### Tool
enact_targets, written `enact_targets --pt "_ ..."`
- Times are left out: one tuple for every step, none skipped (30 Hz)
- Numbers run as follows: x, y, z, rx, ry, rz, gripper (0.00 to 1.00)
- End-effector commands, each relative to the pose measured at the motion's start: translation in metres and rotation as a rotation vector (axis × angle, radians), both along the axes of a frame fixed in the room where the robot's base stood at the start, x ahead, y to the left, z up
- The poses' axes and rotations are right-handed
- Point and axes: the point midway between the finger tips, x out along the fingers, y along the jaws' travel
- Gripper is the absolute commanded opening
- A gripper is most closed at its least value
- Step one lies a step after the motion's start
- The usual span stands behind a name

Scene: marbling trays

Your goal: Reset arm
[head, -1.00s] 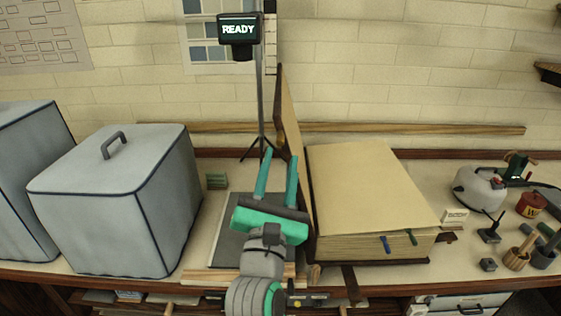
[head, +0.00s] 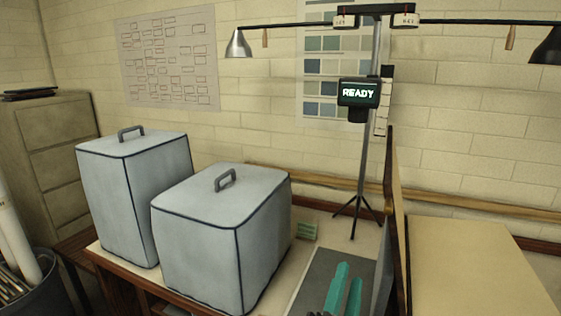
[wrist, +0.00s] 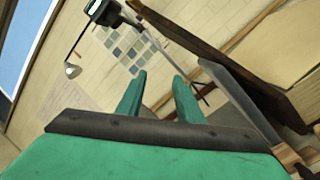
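My gripper (head: 348,288) shows at the bottom of the head view, with two teal fingers pointing up over the dark grey mat (head: 318,268). In the wrist view the gripper (wrist: 158,88) has its two fingers apart with nothing between them. The gripper is open and empty. The rest of my arm is cut off below the head view.
Two grey covered boxes (head: 190,222) with handles stand left of my gripper. A stand with a READY screen (head: 358,93) and lamps rises behind. A small green block (head: 307,231) lies near the mat.

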Motion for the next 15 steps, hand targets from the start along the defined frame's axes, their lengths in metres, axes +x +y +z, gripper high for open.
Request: enact_targets --pt "-0.003 0.01 -0.021 0.078 -0.005 0.038 0.33" --pt "-0.005 0.016 -0.031 0.125 -0.013 0.058 0.33" --pt "-0.009 0.023 -0.044 0.187 -0.023 0.085 0.33" --pt "-0.011 0.028 -0.054 0.233 -0.031 0.103 0.33" --pt "-0.014 0.033 -0.064 0.28 -0.037 0.123 0.33" --pt "-0.019 0.04 -0.076 0.343 -0.046 0.145 0.33" --pt "-0.023 0.045 -0.086 0.388 -0.052 0.162 0.33" --pt "-0.027 0.051 -0.095 0.435 -0.057 0.179 0.33" --pt "-0.032 0.057 -0.107 0.498 -0.065 0.2 0.33" --pt "-0.037 0.063 -0.116 0.545 -0.07 0.215 0.33" --pt "-0.042 0.068 -0.125 0.592 -0.075 0.228 0.33" --pt "-0.049 0.074 -0.136 0.653 -0.082 0.245 0.33" --pt "-0.054 0.079 -0.145 0.7 -0.087 0.258 0.33" --pt "-0.06 0.084 -0.153 0.747 -0.091 0.269 0.33" --pt "-0.068 0.09 -0.164 0.808 -0.096 0.284 0.33"
